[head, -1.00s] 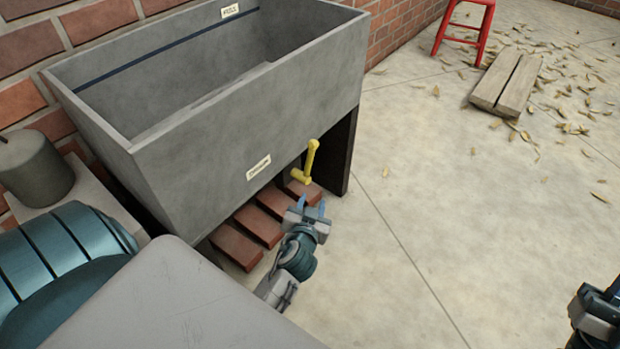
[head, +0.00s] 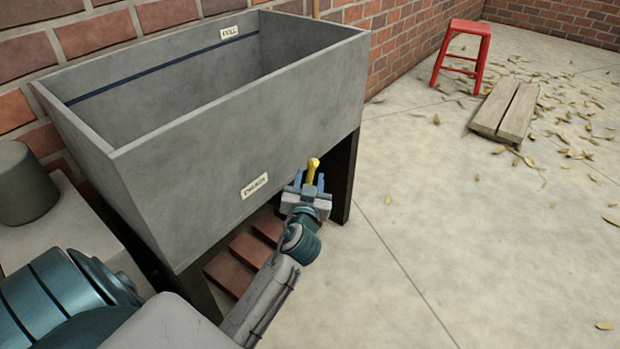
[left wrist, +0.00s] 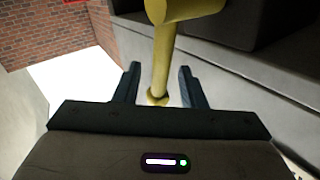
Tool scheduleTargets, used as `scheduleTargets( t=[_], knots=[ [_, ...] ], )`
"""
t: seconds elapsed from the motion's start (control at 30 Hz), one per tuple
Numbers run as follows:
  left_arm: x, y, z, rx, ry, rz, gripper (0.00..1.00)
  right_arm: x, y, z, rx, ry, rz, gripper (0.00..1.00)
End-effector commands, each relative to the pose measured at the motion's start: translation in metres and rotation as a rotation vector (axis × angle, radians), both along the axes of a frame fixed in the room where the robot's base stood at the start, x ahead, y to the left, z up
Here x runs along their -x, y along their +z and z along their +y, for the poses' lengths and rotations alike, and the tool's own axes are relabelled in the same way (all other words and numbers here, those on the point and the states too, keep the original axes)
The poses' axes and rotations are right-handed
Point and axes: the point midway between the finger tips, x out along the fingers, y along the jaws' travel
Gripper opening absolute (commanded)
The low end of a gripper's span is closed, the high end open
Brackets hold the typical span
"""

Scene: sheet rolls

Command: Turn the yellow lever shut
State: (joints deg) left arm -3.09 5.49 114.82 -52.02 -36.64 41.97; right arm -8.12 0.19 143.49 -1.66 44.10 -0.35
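The yellow lever (head: 312,168) is at the front of the grey sink, low on its right side, right of a small label. In the head view my left gripper (head: 309,185) is at the lever and covers most of it. In the left wrist view the lever's yellow bar (left wrist: 163,60) stands between the two blue-grey fingers of my left gripper (left wrist: 157,88). There is a gap on both sides, so the gripper is open around the bar. My right gripper is not in view.
The grey sink (head: 230,130) stands on dark legs against a brick wall. Reddish bricks (head: 250,250) lie under it. A red stool (head: 468,45), a wooden board (head: 505,110) and scattered leaves are at the back right. The concrete floor (head: 450,240) is clear to the right.

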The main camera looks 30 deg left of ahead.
Motion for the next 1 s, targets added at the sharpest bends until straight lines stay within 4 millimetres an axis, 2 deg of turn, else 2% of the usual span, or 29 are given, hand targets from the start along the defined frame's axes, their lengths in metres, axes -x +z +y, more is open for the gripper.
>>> scheduleTargets(
  t=[0.13,0.43,0.47,0.63,0.87,1.0],
  knots=[
    [-0.0103,-0.0003,0.0054,0.0,0.0,0.0,0.37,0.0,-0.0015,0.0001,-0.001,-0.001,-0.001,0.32],
    [-0.0121,0.0,0.0065,0.001,0.0,0.0,0.37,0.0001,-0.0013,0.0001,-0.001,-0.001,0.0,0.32],
    [-0.0121,0.0,0.0065,0.001,0.0,0.0,0.33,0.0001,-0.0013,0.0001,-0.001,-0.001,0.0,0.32],
    [-0.0121,-0.0001,0.0065,0.0,0.0,0.001,0.0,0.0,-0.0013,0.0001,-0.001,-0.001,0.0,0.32],
    [-0.012,0.0002,0.0063,0.001,0.0,0.002,0.0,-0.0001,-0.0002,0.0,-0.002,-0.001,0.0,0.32],
    [-0.0131,0.0021,0.0063,-0.001,0.001,0.018,0.0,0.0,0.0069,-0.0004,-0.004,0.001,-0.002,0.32]
  ],
)
